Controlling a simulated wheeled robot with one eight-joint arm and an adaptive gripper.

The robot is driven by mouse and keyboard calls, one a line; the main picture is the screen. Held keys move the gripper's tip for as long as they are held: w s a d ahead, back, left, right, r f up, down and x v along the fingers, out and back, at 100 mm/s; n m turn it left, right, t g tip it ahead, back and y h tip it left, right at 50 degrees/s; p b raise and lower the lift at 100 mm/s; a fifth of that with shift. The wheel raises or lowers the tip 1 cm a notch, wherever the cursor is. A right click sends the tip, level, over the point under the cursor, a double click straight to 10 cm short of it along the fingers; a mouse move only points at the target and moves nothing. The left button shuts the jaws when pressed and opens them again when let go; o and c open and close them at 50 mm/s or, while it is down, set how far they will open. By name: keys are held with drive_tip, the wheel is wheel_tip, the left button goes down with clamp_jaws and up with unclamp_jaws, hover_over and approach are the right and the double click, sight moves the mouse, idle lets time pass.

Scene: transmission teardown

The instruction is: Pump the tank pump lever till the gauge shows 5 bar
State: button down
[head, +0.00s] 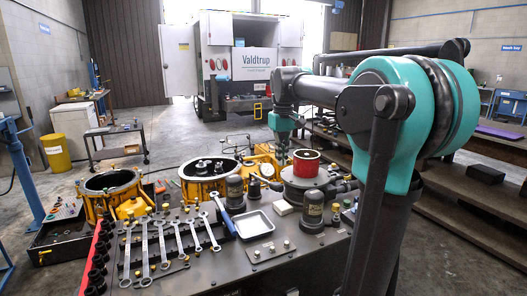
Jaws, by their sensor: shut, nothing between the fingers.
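My gripper (283,158) hangs down from my arm at the middle of the picture, small and far off. It is shut with nothing in it. It is just left of a red cylinder (306,162) on a round grey housing (308,183); I cannot tell whether it touches anything. A small round pale dial (267,170), possibly the gauge, is just below and left of the gripper. Its reading is too small to make out. I cannot pick out the tank pump lever for certain among the parts there.
Several wrenches (163,245) lie on the dark bench front. Beside them are a blue-handled tool (223,215), a silver tray (254,223) and dark domed cylinders (235,192). Yellow-clamped round housings (112,184) stand behind at left. A cart (117,140) stands on open floor.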

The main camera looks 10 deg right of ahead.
drive_tip(key=shift+w+a+f, duration=0.2)
drive_tip(key=shift+f, duration=0.85)
drive_tip(key=shift+w+a+f, duration=0.2)
drive_tip(key=shift+a+f, duration=0.05)
drive_tip(key=shift+f, duration=0.75)
drive_tip(key=shift+w+a+f, duration=0.2)
drive_tip(key=shift+f, duration=0.85)
drive_tip(key=shift+f, duration=3.95)
drive_tip(key=shift+r, duration=4)
